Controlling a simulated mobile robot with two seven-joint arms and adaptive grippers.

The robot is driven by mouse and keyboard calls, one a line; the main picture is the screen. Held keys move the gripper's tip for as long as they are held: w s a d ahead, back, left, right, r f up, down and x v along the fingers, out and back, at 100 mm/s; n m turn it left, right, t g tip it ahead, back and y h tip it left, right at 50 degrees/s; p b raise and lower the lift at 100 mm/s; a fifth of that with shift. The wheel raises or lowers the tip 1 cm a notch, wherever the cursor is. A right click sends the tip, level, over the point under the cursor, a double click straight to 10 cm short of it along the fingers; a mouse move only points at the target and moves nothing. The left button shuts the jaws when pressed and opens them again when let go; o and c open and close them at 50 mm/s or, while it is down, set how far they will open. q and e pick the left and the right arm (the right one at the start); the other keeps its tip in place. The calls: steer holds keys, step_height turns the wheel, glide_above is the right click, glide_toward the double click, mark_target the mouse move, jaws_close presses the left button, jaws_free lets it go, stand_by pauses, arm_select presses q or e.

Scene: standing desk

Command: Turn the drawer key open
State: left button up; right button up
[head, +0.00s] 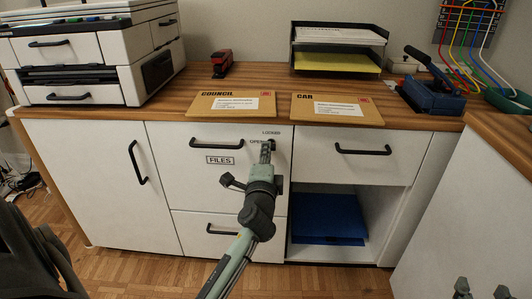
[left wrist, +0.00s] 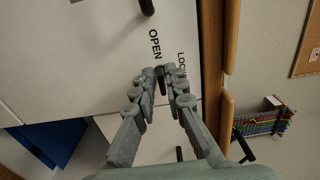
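The top middle drawer (head: 235,172) has a white front with a black handle, a FILES label and a lock marked OPEN and LOCKED. The small dark drawer key (left wrist: 160,71) stands at the lock, between the two lock words, mostly covered by my fingers. My left gripper (head: 267,147) reaches up to the lock from below. In the left wrist view its fingertips (left wrist: 161,72) are close together around the key and look shut on it. My right gripper (head: 482,291) shows only its two fingertips at the lower right, well apart, with nothing seen between them.
Two brown envelopes (head: 232,105) marked COUNCIL and CAR (head: 337,109) lie on the wooden desktop. A blue folder (head: 328,219) lies in the open shelf.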

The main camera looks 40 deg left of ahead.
arm_select(q)
steer(key=shift+o, duration=1)
steer(key=v, duration=0.7)
steer(key=shift+s+d, duration=0.15)
steer(key=shift+s, duration=0.05)
